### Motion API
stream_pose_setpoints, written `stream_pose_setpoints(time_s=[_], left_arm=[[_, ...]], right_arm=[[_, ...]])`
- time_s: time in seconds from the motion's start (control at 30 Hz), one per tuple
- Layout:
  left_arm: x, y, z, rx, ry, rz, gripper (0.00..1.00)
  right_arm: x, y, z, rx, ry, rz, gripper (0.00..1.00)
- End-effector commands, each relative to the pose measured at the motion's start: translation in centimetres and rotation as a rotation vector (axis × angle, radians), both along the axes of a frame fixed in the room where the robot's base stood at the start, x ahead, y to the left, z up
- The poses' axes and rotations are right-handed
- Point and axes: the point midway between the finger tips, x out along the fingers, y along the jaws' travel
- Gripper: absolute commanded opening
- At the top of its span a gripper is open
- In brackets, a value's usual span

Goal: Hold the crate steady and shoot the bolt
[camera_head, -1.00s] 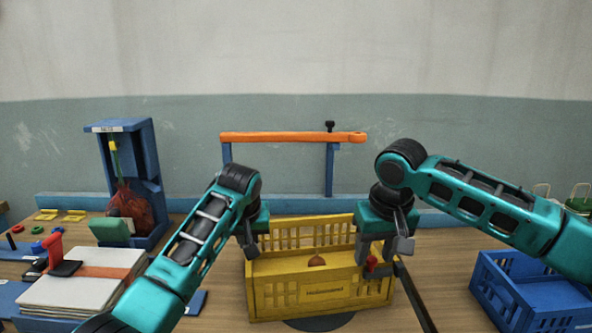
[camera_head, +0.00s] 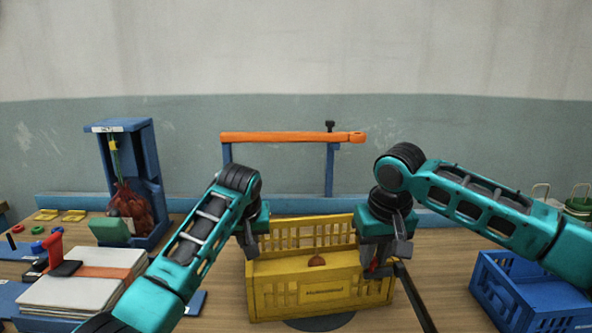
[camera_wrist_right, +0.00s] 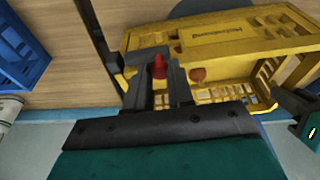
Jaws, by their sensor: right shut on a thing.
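The yellow crate (camera_head: 325,290) stands upright on the table, with a label on its front. It also shows in the right wrist view (camera_wrist_right: 225,32). The bolt's red knob (camera_wrist_right: 159,67) is at the crate's right end; in the head view it is mostly hidden by the gripper.
A small brownish-orange round thing (camera_head: 316,261) shows inside the crate. A dark bar (camera_head: 415,297) lies right of the crate. A blue crate (camera_head: 500,285) stands at right, a blue stand (camera_head: 155,180) and white stack (camera_head: 80,285) at left. An orange rail (camera_head: 290,137) spans behind.

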Motion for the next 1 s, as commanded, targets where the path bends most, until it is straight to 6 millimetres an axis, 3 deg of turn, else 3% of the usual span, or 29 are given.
stream_pose_setpoints(time_s=[1.0], left_arm=[[-0.1,0.1,-0.2,0.001,0.005,0.001,0.00]], right_arm=[[0.4,-2.3,0.0,-0.002,0.000,-0.005,0.00]])
